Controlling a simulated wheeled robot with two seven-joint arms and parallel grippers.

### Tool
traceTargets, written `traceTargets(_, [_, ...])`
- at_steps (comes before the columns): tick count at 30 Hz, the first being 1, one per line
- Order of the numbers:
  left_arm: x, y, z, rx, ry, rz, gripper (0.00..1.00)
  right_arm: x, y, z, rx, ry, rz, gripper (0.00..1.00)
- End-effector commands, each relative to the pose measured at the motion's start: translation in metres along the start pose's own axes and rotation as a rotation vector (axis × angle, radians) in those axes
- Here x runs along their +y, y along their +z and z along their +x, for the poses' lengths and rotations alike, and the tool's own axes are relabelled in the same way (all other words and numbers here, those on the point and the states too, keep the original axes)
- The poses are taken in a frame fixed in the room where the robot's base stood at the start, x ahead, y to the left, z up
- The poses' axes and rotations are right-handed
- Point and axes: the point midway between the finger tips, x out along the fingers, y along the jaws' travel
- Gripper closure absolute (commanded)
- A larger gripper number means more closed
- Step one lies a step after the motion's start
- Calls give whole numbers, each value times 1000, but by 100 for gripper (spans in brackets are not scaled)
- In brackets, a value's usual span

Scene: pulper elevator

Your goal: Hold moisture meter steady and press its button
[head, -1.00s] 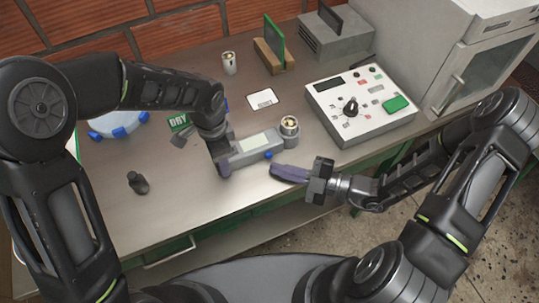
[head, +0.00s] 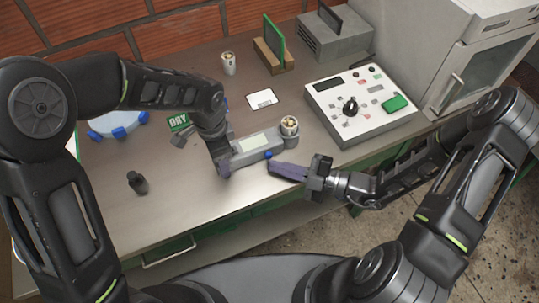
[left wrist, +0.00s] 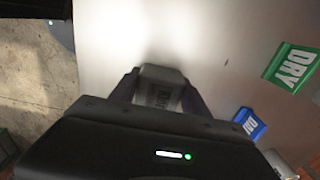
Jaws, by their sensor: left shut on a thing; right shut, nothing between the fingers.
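The moisture meter (head: 257,147) is a grey device with a pale screen and a cup of beans (head: 289,126) at its right end. It lies over the table's front part; I cannot tell whether it touches the surface. My left gripper (head: 223,168) is shut on its left end, which also shows between the fingers in the left wrist view (left wrist: 160,90). The blue button (head: 268,155) is on the meter's near side. My right gripper (head: 273,168) is shut and empty, its tips just below the button; I cannot tell whether they touch it.
A white control box (head: 358,104) stands to the right, with a cabinet (head: 450,60) behind it. A green DRY sign (head: 178,121), a white card (head: 261,99), a cup (head: 229,63) and a dark small weight (head: 137,183) stand around. The table front between is clear.

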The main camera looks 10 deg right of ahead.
Motion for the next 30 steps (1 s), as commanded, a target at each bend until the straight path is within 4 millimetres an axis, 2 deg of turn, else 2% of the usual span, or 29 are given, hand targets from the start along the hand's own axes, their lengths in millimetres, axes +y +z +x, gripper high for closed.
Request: traceTargets(30, [0,-1,-1,3,-2,0,100,9,5,8,3,7,-14,100])
